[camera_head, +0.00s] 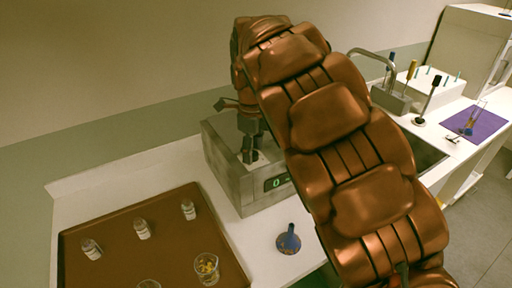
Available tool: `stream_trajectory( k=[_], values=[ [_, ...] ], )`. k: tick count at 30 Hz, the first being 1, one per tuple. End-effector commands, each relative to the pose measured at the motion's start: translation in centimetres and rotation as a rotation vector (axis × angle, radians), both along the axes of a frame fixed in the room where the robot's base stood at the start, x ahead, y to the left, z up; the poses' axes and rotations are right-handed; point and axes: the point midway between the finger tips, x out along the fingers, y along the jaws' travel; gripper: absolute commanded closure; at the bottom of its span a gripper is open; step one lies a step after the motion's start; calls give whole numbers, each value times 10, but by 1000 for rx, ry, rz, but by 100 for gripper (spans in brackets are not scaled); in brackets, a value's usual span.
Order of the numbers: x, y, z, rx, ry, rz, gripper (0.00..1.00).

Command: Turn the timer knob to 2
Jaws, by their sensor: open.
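A grey metal box (223,172) stands on the white counter, left of my arm. Its front has a dark display (276,183) with a green digit that looks like 0. The right part of the box front is hidden behind my copper arm. My gripper (250,154) points down over the top of the box, its fingertips close to the top surface. It is open. I cannot tell whether it touches anything. No timer knob can be clearly made out; it may be hidden by my arm or gripper.
A brown tray (150,255) at the left holds several small bottles and glass cups. Behind my arm are a faucet (375,55), a sink, tools and a purple mat (484,125).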

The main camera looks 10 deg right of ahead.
Motion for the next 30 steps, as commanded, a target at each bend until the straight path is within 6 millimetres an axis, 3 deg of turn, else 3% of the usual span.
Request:
stream_trajectory(
  k=[5, 21, 30],
  values=[
    [1, 1, 8, 2, -3, 1, 44],
    [2, 1, 79, 1, -3, 1, 44],
    [3, 0, 108, 1, -2, 1, 44]
  ],
)
